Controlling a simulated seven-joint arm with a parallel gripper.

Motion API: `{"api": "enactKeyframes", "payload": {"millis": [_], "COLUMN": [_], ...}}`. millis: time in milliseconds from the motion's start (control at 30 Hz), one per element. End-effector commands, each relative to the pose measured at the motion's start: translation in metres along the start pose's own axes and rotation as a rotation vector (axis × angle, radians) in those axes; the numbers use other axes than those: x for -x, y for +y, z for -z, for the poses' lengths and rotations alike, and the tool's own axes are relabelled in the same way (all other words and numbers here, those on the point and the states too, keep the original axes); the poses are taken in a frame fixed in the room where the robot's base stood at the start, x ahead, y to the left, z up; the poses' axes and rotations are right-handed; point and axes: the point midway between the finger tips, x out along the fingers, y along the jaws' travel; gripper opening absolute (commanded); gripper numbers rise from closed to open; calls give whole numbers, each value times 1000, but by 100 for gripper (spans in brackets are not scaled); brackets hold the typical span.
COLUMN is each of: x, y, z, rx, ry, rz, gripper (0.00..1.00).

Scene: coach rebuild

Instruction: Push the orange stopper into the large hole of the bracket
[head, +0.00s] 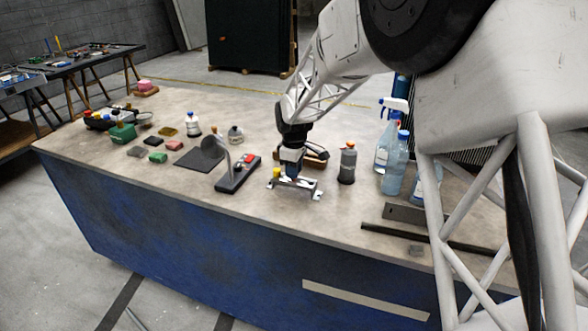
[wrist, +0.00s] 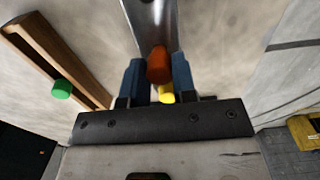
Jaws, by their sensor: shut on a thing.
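My gripper (head: 291,172) is over the metal bracket (head: 307,187) near the front edge of the bench. In the wrist view its two blue fingers (wrist: 160,68) are shut on the orange stopper (wrist: 158,62). The bracket (wrist: 150,18) runs away from the fingers as a grey strip. A yellow stopper (head: 276,173) stands at the bracket's left end; it also shows in the wrist view (wrist: 167,97) behind the orange one. The large hole and the orange stopper's lower end are hidden, so I cannot tell whether the stopper is in the hole.
A wooden rack (wrist: 48,50) with a green stopper (wrist: 62,89) lies beside the bracket. A dark block with red and white parts (head: 238,174) is to the left. A grey bottle (head: 347,164) and clear bottles (head: 395,165) stand to the right.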

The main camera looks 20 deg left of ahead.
Motion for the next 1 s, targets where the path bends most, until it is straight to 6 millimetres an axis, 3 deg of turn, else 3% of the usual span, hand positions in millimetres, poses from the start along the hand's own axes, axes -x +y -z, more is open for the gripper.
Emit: {"api": "enactKeyframes", "payload": {"millis": [633,667,800,833,1000], "x": [-6,-6,-6,-6,-6], "y": [0,0,0,0,0], "z": [0,0,0,0,0], "rx": [0,0,0,0,0], "ry": [-1,-1,0,0,0], "rz": [1,1,1,1,1], "gripper": [4,29,50,55,56]}}
